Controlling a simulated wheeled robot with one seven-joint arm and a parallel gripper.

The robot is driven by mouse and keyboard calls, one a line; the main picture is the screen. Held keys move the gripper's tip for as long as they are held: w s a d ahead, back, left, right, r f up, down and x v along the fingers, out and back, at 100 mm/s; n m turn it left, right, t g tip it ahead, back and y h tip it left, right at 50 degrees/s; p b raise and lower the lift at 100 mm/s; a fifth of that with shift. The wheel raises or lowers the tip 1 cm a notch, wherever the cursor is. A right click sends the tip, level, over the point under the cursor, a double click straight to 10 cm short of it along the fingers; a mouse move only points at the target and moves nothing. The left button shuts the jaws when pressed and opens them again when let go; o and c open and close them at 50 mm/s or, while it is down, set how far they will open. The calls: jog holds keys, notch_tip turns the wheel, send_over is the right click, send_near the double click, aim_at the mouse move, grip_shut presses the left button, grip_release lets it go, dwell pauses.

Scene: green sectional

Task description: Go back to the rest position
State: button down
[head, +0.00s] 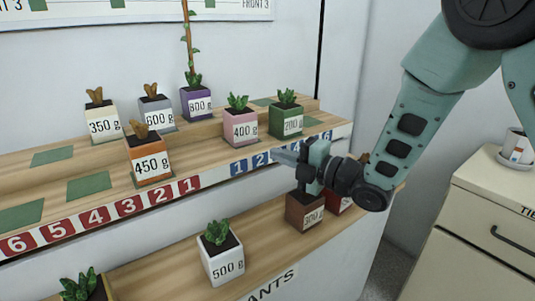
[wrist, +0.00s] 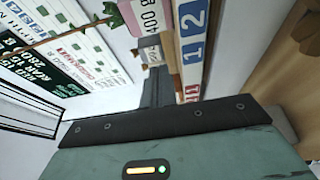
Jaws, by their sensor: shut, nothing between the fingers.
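My gripper (head: 287,155) is shut and empty. In the head view it points left, in front of the upper shelf's numbered edge, near the blue labels. In the wrist view its dark fingers (wrist: 157,88) are together, beside the shelf edge. The pink 400 g pot (head: 240,126) and the green 200 g pot (head: 286,119) stand on the shelf just behind it. The brown 300 g pot (head: 305,209) stands on the lower shelf below my gripper, partly hidden by it. A red pot (head: 338,200) beside it is mostly hidden by my arm.
The upper shelf (head: 200,152) also holds pots marked 350 g (head: 104,122), 600 g (head: 157,113), 800 g (head: 197,102) and 450 g (head: 150,157). The white 500 g pot (head: 221,262) stands on the lower shelf. A cream cabinet (head: 478,235) stands at the right.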

jog(key=s+d+r+m+g+h+p, duration=0.2)
jog(key=s+m, duration=0.5)
jog(key=s, duration=0.4)
jog(key=s+d+r+m+g+h+p, duration=0.2)
jog(key=s+d+m+g+h+p, duration=0.2)
jog(key=s+m+h, duration=0.3)
jog(key=s+d+r+m+g+h+p, duration=0.2)
jog(key=s+m, duration=0.5)
jog(key=s, duration=0.7)
jog(key=d+g+h+p, duration=0.1)
jog(key=g+h+p, duration=0.1)
jog(key=p, duration=0.1)
jog(key=shift+s+d+r+g+h, duration=0.15)
jog(key=shift+s+r+g+h, duration=0.15)
jog(key=shift+s+g+h, duration=0.1)
